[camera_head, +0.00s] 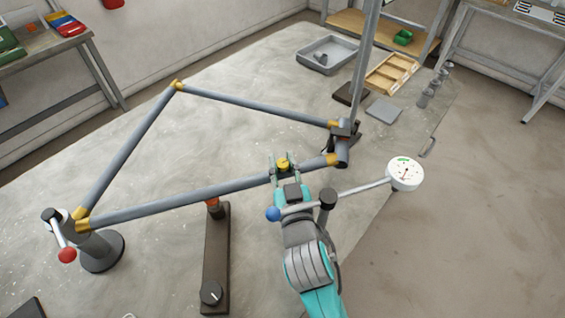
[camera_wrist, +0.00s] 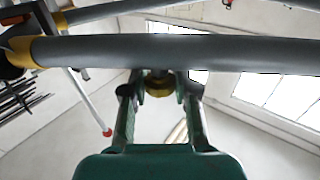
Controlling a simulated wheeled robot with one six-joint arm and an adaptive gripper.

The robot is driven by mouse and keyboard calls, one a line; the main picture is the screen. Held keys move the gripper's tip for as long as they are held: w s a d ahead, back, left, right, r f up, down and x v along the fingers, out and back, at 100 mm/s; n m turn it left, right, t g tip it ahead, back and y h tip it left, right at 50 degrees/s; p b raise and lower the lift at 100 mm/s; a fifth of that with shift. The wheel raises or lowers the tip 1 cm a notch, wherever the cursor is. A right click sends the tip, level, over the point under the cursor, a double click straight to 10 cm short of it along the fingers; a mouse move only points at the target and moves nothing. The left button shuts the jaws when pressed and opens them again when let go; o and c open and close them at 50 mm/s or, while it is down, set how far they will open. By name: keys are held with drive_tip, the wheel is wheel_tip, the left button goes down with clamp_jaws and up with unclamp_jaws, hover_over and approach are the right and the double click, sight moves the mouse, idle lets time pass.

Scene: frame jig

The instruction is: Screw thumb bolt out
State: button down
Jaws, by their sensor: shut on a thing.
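The thumb bolt (camera_head: 283,163) is a small round yellow-gold knob on the near tube (camera_head: 190,194) of the grey frame with gold joints. My gripper (camera_head: 284,166) reaches up to it from the near side, with one finger on each side, and is shut on it. In the wrist view the bolt (camera_wrist: 160,84) shows as a dark, yellowish shape between the two fingertips, right under the grey tube (camera_wrist: 180,52). The bolt's thread is hidden.
A white dial gauge (camera_head: 405,173) on a rod with a blue ball end (camera_head: 272,214) stands close to my wrist. A clamp post with a red-knobbed lever (camera_head: 67,255) holds the left corner. A dark bar support (camera_head: 216,260) is under the tube. A grey tray (camera_head: 327,54) and wooden box (camera_head: 391,73) lie behind.

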drive_tip(key=shift+y, duration=0.3)
drive_tip(key=c, duration=0.9)
unclamp_jaws()
drive_tip(key=shift+o, duration=0.2)
drive_tip(key=shift+a+m+h, duration=0.1)
drive_tip(key=shift+m+h, duration=0.3)
drive_tip(key=shift+h, duration=0.6)
